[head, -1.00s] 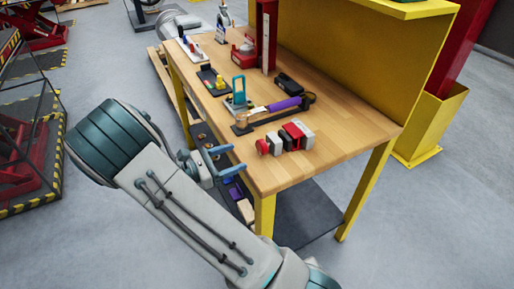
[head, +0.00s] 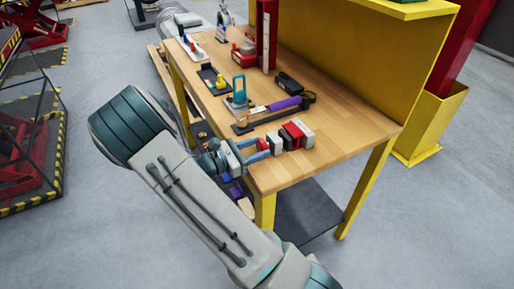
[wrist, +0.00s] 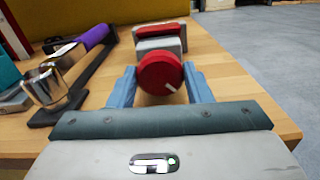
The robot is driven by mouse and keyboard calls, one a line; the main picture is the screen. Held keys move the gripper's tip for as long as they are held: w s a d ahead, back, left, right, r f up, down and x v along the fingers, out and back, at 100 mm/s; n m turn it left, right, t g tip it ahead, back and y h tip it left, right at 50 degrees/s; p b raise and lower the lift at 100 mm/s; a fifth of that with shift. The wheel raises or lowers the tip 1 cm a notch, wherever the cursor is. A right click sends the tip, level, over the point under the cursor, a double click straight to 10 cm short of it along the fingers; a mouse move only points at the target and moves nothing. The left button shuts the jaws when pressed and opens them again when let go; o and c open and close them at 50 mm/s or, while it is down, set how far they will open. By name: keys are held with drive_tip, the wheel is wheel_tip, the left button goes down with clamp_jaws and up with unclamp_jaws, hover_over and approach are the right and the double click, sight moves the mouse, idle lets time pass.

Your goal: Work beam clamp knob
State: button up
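The red round knob (wrist: 160,74) with a white mark on its face is the near end of the grey, black and red clamp device (head: 291,136) on the bench. In the wrist view the knob lies between the two blue fingers of my gripper (wrist: 160,84). The fingers stand on its left and right sides, very near its rim; I cannot tell whether they touch. In the head view my gripper (head: 259,149) reaches in over the bench's near edge, and its fingers partly hide the knob.
A purple-handled tool (head: 284,104) lies on a dark stand beside the device, with a metal cup (wrist: 46,86) at its near end. A teal-handled item (head: 239,92) stands further left. The wooden bench top (head: 345,125) is clear to the right of the device.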

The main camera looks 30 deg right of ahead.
drive_tip(key=shift+f+m+b, duration=0.15)
drive_tip(key=shift+m+b, duration=0.4)
drive_tip(key=shift+m, duration=0.95)
drive_tip(key=o, duration=1)
drive_tip(key=shift+a, duration=0.1)
drive_tip(key=a+b, duration=0.1)
drive_tip(key=a, duration=1.2)
drive_tip(key=shift+s+a+b, duration=0.25)
drive_tip(key=shift+a+b, duration=0.05)
drive_tip(key=shift+a, duration=0.05)
